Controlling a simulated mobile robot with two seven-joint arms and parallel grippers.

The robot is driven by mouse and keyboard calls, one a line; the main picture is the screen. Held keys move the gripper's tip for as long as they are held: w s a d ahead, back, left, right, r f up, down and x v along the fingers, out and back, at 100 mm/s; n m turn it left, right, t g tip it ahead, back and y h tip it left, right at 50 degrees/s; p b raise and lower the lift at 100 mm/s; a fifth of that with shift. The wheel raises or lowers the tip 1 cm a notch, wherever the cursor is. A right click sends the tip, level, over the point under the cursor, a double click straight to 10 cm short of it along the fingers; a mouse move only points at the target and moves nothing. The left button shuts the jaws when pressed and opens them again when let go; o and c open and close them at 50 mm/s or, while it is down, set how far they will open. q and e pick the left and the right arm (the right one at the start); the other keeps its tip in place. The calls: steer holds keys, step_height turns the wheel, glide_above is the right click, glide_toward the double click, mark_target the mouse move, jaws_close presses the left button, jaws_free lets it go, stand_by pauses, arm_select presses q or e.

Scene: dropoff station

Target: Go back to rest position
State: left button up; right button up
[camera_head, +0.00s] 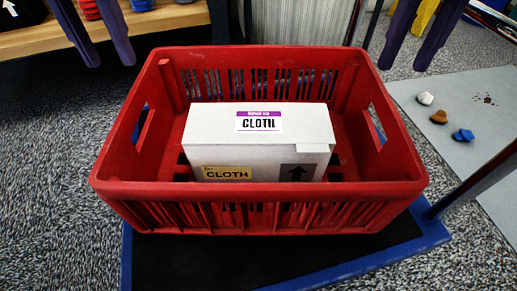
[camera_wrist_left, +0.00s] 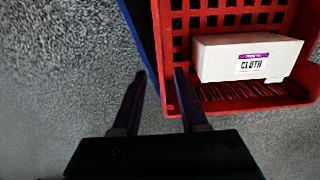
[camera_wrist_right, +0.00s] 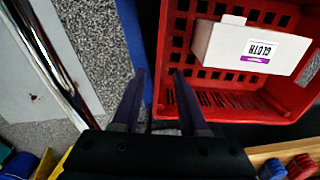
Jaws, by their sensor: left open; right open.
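A white box labelled CLOTH (camera_head: 262,145) sits inside a red crate (camera_head: 260,213). The box also shows in the left wrist view (camera_wrist_left: 222,62) and the right wrist view (camera_wrist_right: 225,45). My left gripper (camera_head: 105,60) is open and empty at the upper left of the head view, above and beyond the crate's far left corner. My right gripper (camera_head: 400,62) is open and empty at the upper right, above and beyond the crate's far right corner. Neither gripper touches the box or the crate.
The crate stands on a black platform with a blue edge (camera_head: 387,250). A wooden shelf (camera_head: 160,18) with red discs is at the back left. A grey mat (camera_head: 470,100) with several small coloured pieces lies on the right. A metal post (camera_head: 480,178) stands near the crate's right side.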

steer(key=shift+s+r, duration=0.15)
steer(key=shift+r, duration=0.25)
arm_select(q)
steer(key=shift+d, duration=0.1)
